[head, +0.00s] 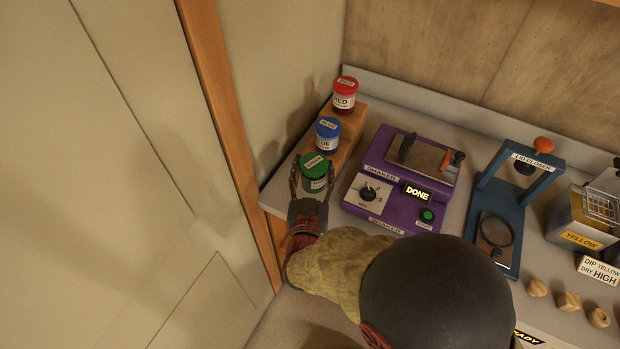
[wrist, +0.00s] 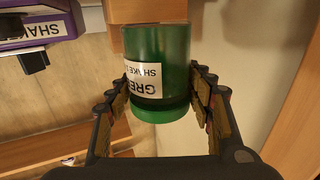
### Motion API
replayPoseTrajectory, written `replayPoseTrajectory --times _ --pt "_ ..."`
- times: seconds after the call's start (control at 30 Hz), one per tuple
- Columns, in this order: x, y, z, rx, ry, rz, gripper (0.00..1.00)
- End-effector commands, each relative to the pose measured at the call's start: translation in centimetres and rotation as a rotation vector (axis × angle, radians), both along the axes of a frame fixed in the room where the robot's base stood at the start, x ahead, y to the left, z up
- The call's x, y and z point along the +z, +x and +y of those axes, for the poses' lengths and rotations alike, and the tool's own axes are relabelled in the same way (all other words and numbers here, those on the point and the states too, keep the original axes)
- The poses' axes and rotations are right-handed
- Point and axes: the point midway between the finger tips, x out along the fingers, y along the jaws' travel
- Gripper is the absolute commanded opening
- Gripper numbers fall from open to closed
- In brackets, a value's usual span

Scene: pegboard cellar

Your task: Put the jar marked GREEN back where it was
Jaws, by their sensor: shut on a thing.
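The green jar (head: 314,172), its lid labelled GREEN, stands at the near end of a wooden rack (head: 349,139). My gripper (head: 312,184) is shut on it from the front, one finger on each side. In the wrist view the jar (wrist: 157,62) appears upside down between both fingers (wrist: 160,98), its label partly readable. The rack's wood (wrist: 146,11) shows directly at the jar's base; whether the jar rests on it or is just above, I cannot tell. A blue jar (head: 326,135) and a red jar (head: 344,95) stand behind it on the rack.
A purple shaker (head: 381,206) showing DONE stands close right of the rack; its edge shows in the wrist view (wrist: 40,28). A blue lid closer (head: 529,160) and a YELLOW dip tank (head: 580,237) are further right. A wooden post (head: 228,135) and wall bound the left.

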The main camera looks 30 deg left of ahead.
Motion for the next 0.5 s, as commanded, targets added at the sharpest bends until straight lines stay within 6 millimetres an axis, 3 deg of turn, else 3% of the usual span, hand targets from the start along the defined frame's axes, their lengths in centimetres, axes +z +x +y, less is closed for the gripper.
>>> replayPoseTrajectory --times 0.1,0.37,0.5 --pt "-1.8 1.1 1.0 0.0 0.002 -0.002 0.09" --pt "-2.9 2.0 1.8 0.0 0.003 -0.003 0.09" --pt "-4.8 2.2 2.0 0.0 0.002 -0.003 0.09"
